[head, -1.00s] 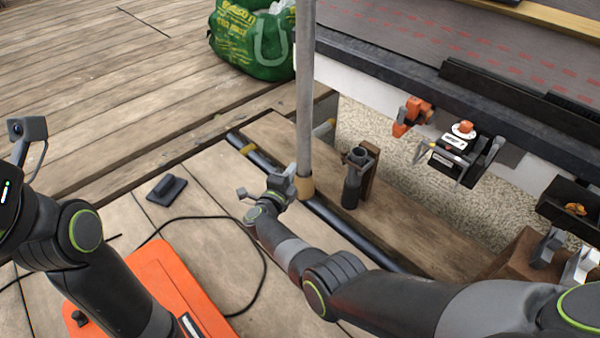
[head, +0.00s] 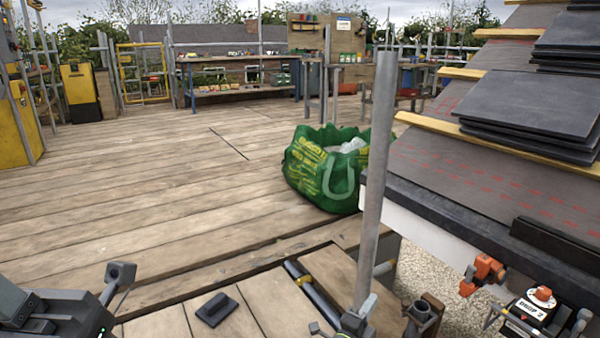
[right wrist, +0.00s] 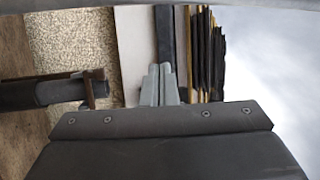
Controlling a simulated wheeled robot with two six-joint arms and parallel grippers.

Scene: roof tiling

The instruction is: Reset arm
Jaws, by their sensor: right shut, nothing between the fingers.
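My right gripper (head: 366,305) is at the bottom of the head view, beside the lower part of an upright grey pole (head: 376,170). Its closed fingers show in the right wrist view (right wrist: 160,85), with nothing between them. My left wrist shows at the lower left corner of the head view, but the fingers of that arm are outside the picture.
A green bag (head: 326,172) stands on the deck behind the pole. The roof edge with stacked dark slates (head: 525,105) lies to the right. An orange clamp (head: 482,273) and a labelled device (head: 532,308) sit below it.

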